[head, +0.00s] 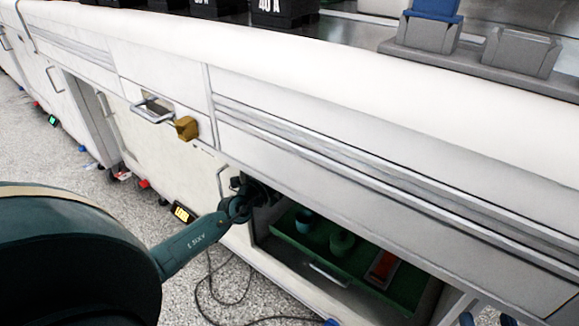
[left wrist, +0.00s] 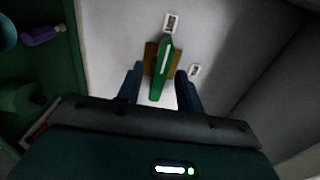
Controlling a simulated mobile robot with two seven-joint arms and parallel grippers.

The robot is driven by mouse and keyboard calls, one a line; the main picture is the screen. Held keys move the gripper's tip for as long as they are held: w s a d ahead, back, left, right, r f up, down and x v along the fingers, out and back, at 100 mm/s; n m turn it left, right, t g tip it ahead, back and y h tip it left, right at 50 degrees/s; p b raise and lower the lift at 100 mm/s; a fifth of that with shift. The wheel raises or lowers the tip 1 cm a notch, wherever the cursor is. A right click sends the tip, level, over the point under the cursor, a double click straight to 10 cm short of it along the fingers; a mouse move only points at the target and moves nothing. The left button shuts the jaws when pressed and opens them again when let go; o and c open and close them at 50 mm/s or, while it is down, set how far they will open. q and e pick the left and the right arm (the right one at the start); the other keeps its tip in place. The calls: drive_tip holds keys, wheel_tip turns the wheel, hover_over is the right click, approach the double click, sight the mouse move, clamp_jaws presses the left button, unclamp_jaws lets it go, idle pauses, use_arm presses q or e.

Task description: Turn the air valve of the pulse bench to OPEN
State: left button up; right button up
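The air valve shows in the left wrist view as a long green lever (left wrist: 161,70) on a brown square plate (left wrist: 150,56), fixed to a pale wall. A small label (left wrist: 171,22) is beyond the lever's far end and another label (left wrist: 194,71) is at its right; I cannot read either. My left gripper (left wrist: 160,72) is open, with one dark finger on each side of the lever and gaps visible. In the head view my left arm reaches to the open cabinet bay, and the valve is hidden there. My right gripper (head: 487,319) shows only as two separated blue fingertips at the bottom edge.
The open bay holds a green tray (head: 315,232) with round green items and a red item (head: 383,268). A brass-coloured block (head: 187,128) and a drawer handle (head: 152,110) stick out of the bench front. Grey blocks stand on the worktop. A dark cable (head: 222,290) lies on the floor.

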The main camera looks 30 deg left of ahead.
use_arm(q)
drive_tip(key=shift+w, duration=0.1)
drive_tip(key=shift+c, duration=0.5)
clamp_jaws()
drive_tip(key=shift+m, duration=0.3)
drive_tip(key=m, duration=1.7)
drive_tip(key=shift+m, duration=0.4)
